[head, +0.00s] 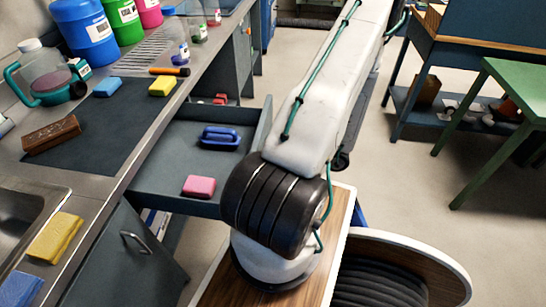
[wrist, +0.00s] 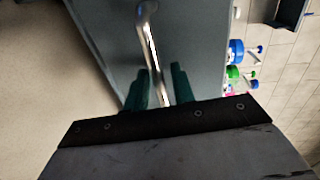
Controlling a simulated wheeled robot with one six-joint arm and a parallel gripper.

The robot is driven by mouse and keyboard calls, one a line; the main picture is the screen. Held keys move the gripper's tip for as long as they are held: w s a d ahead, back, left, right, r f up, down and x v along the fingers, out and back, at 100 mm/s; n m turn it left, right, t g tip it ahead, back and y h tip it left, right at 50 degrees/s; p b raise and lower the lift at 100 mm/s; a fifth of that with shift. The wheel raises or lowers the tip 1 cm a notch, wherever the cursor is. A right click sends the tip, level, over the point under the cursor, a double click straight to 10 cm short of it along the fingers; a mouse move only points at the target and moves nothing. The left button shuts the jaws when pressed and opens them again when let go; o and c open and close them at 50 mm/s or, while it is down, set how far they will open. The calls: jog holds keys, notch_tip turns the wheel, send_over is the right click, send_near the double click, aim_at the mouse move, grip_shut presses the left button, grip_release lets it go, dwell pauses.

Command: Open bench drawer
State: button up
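The bench drawer (head: 185,143) is pulled well out from the bench in the head view. A blue brush (head: 221,137) and a pink sponge (head: 199,186) lie in it. In the wrist view a bright metal handle (wrist: 150,42) stands on a dark grey front (wrist: 195,45). My gripper (wrist: 160,82) has its two green fingers close on either side of this handle, which runs between them. The fingers look shut on it, though exact contact is hard to see. In the head view my arm hides the gripper and part of the drawer's front side.
A cupboard door (head: 128,262) with a bar handle hangs below the bench at lower left. Bottles, sponges and a brown brush (head: 51,135) stand on the bench top. A green table (head: 515,85) is at right. Open floor (head: 420,190) lies between.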

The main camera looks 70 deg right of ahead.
jog(key=v, duration=0.8)
jog(key=shift+w, duration=0.2)
jog(key=x, duration=0.7)
jog(key=shift+w+a+f, duration=0.1)
jog(key=shift+w, duration=0.45)
